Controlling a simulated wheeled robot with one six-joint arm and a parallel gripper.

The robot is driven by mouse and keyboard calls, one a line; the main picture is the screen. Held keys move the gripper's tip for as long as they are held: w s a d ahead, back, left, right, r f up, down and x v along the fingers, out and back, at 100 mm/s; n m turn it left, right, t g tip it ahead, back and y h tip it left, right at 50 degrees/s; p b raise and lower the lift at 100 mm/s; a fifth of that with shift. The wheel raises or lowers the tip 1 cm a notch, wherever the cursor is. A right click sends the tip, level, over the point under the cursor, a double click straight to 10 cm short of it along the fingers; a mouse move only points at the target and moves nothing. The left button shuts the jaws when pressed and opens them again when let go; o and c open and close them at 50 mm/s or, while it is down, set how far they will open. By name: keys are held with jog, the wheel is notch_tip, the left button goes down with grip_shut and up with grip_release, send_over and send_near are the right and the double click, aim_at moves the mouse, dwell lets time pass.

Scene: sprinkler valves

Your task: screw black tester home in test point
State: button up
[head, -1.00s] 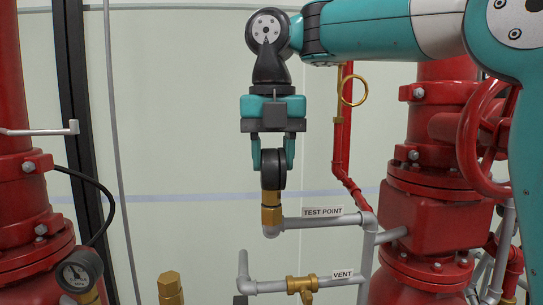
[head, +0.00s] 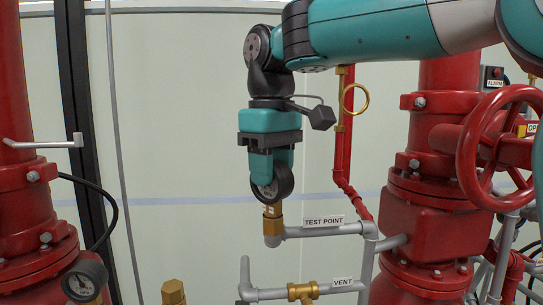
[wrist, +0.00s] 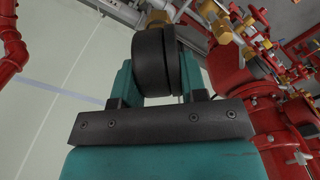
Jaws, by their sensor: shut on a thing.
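The black tester (head: 274,186) is a round gauge with a black case. It stands upright over the brass fitting of the test point (head: 273,224), at the end of the grey pipe labelled TEST POINT. My gripper (head: 271,180) points straight down and is shut on the tester's case. In the wrist view the tester (wrist: 156,62) sits between the two teal fingers, with brass (wrist: 157,18) beyond it. The tester's lower end meets the fitting in the head view; how deep the thread sits cannot be seen.
A grey VENT pipe (head: 265,294) with a brass valve (head: 302,291) runs below. Another gauge (head: 84,281) on a black hose is at lower left. A red riser with a handwheel (head: 497,148) stands at right. The pale wall behind is clear.

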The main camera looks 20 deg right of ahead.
jog(key=m, duration=0.2)
jog(key=m+p, duration=0.1)
jog(key=shift+r+m, duration=0.35)
jog(key=shift+m, duration=0.05)
jog(key=shift+w+f+m, duration=0.1)
jog(key=shift+f+m, duration=0.15)
jog(key=shift+m, duration=0.25)
jog(key=shift+r+m+p, duration=0.1)
jog(key=shift+m+p, duration=0.35)
jog(key=shift+m, duration=0.05)
jog(key=shift+m+p, duration=0.3)
jog(key=shift+m, duration=0.9)
jog(key=o, duration=1.1)
jog(key=shift+f, duration=0.2)
notch_tip(320, 180, up, 18)
jog(key=p, duration=0.6)
jog(key=shift+f, duration=0.25)
